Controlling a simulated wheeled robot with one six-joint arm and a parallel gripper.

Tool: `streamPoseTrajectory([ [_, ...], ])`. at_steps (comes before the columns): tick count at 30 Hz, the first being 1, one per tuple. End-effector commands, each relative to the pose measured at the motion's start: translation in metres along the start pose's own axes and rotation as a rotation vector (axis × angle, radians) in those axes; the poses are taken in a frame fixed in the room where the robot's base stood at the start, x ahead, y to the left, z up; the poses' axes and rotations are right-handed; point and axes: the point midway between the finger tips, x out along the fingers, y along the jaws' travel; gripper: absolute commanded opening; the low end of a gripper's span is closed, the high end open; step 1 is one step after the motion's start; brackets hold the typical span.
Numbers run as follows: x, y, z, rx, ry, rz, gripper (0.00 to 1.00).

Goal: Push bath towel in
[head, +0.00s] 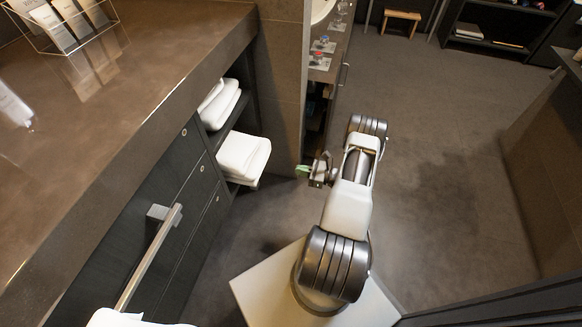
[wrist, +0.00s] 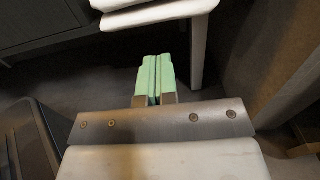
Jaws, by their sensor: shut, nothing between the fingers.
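A folded white bath towel (head: 243,156) lies on a lower shelf of the open cubby at the end of the vanity. Its front part sticks out past the shelf edge. In the wrist view, the edge of a folded white towel (wrist: 155,13) shows at the top, beyond my fingertips. My gripper (head: 303,171) is to the right of the protruding towel in the head view, apart from it. In the wrist view, the green fingertips (wrist: 155,80) are together with nothing between them. The back of the towel is hidden inside the cubby.
More folded white towels (head: 219,103) sit on the shelf above. The brown counter (head: 150,110) overhangs the cubby. A towel bar (head: 150,255) juts from the vanity front, with white cloth (head: 125,318) at its near end. A tiled wall (head: 280,90) stands behind. Open floor (head: 440,190) lies right.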

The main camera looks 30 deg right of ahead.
Motion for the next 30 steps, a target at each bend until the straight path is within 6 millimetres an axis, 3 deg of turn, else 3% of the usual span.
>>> streamPoseTrajectory([
  [15,0.094,0.002,-0.002,-0.001,0.001,0.007,0.0],
  [22,0.117,0.002,-0.002,-0.001,0.003,0.005,0.0],
  [30,0.125,0.002,0.0,-0.001,0.002,0.004,0.0],
])
